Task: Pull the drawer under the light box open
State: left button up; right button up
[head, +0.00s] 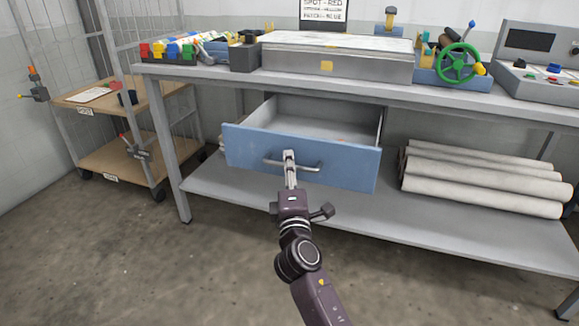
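The drawer (235,150) has a blue front and hangs under the bench below the light box (385,66). The fingertips partly cover the handle. My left gripper is not in view.
The bench's lower shelf (440,222) holds several pale rolls (480,178) to the right of the drawer. A cart (95,105) with wooden shelves stands at left. A green handwheel (459,63) and a control console (540,65) are at right. The floor in front is clear.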

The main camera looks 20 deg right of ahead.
jog(key=shift+s, duration=0.1)
jog(key=v, duration=1.2)
